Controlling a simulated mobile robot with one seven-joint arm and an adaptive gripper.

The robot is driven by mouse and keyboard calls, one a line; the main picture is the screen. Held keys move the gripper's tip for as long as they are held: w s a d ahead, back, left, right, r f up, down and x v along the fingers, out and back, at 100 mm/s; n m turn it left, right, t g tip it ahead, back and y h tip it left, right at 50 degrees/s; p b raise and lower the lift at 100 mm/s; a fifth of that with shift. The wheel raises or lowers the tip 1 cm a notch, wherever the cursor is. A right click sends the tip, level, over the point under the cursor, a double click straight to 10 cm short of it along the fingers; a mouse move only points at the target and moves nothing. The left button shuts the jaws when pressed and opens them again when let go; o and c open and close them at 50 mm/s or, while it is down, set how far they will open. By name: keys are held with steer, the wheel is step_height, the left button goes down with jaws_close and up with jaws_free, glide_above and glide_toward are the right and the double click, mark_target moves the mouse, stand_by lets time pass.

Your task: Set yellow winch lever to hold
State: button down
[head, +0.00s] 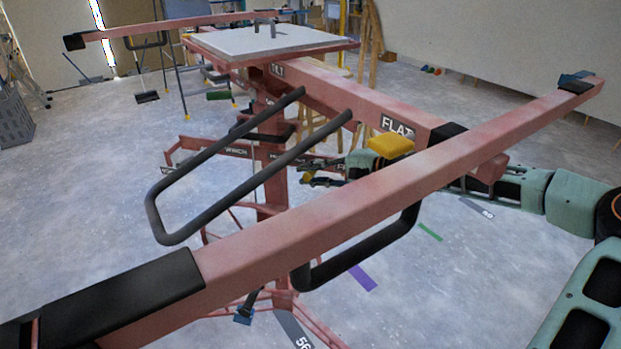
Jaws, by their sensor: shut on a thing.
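A yellow block-shaped grip (391,145) shows just above the near red beam, beside the FLAT label. I cannot tell whether it is the winch lever's end. The plate lettered WINCH (252,152) is on the red frame lower left of it. My gripper (308,172) reaches in from the right, behind the near beam, with its dark fingers pointing left near the mast. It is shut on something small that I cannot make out. The yellow grip appears above and right of the fingertips, and the near beam hides part of my gripper and arm.
The near red beam (400,185) crosses the view diagonally. Black loop handles (215,165) stick out in front of the mast. A pale panel (270,42) tops the lift. Sawhorses and wooden legs stand behind. Open floor (90,210) lies at left.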

step_height(320, 180, down, 8)
steer(key=n+t+b, duration=0.3)
steer(key=n+b, duration=0.3)
steer(key=b, duration=1)
steer(key=shift+w+r, duration=0.2)
steer(key=shift+r, duration=0.05)
steer(key=shift+b, duration=0.3)
steer(key=c, duration=1.8)
jaws_free()
steer(key=shift+d, duration=0.1)
steer(key=v, duration=1.2)
steer(key=shift+f, duration=0.25)
steer(key=shift+f, duration=0.1)
